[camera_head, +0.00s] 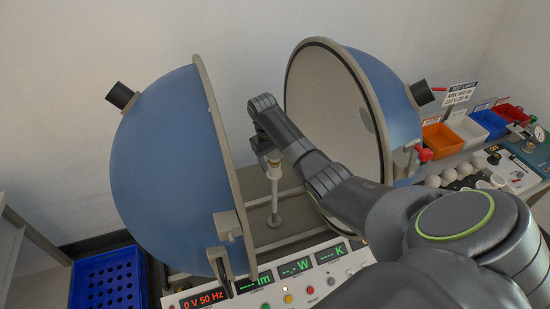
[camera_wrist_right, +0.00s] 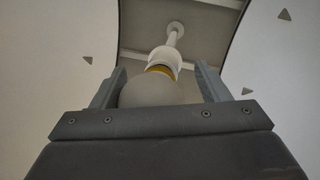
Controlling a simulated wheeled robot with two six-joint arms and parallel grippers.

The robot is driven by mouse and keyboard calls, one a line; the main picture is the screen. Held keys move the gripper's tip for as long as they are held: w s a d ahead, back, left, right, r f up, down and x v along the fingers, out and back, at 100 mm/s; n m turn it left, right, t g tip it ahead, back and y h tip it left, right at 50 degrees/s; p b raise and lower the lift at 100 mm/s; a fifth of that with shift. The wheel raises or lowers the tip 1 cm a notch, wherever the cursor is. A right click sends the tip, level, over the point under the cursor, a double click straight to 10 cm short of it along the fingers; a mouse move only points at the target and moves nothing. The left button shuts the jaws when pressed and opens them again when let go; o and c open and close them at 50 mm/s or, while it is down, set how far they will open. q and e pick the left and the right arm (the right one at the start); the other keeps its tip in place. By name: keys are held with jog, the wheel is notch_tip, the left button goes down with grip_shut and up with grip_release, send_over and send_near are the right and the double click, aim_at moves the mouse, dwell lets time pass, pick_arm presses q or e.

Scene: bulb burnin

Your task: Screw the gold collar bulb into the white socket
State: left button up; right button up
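The gold collar bulb (camera_wrist_right: 150,92) shows in the right wrist view as a round grey-white globe with a gold collar (camera_wrist_right: 161,70). The collar meets the white socket (camera_wrist_right: 166,57), which tops a thin post. In the head view the white socket (camera_head: 274,173) stands upright between the two half-shells. My right gripper (camera_head: 269,151) is above it, pointing down. In the wrist view its fingers (camera_wrist_right: 158,88) stand either side of the globe, with a gap at the right finger, so it looks open. Whether the thread is engaged cannot be told. My left gripper is not in view.
Blue half-shells (camera_head: 165,160) flank the post, the right one (camera_head: 385,110) close to my arm. A control panel (camera_head: 290,285) with displays lies in front. A blue crate (camera_head: 108,283) is at lower left. Coloured bins (camera_head: 442,139) and several white bulbs (camera_head: 448,176) are at right.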

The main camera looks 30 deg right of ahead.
jog(key=shift+s+d, duration=0.15)
jog(key=shift+d, duration=0.05)
jog(key=shift+f, duration=0.1)
jog(key=n, duration=0.3)
jog(key=n+t, duration=0.1)
jog(key=n, duration=0.1)
jog(key=shift+d+n, duration=0.3)
jog(key=n, duration=0.4)
jog(key=shift+w+d+t, duration=0.2)
jog(key=shift+w+t, duration=0.1)
jog(key=shift+w, duration=0.05)
jog(key=n, duration=0.3)
jog(key=shift+w+d+n+t, duration=0.15)
jog(key=shift+n+t, duration=0.15)
jog(key=n, duration=0.5)
jog(key=shift+w+d+t+y, duration=0.2)
jog(key=shift+d+t+y, duration=0.05)
jog(key=shift+t+y, duration=0.05)
jog(key=n, duration=0.4)
jog(key=shift+w+d+n+y, duration=0.2)
jog(key=shift+n+y, duration=0.1)
jog(key=shift+n, duration=0.1)
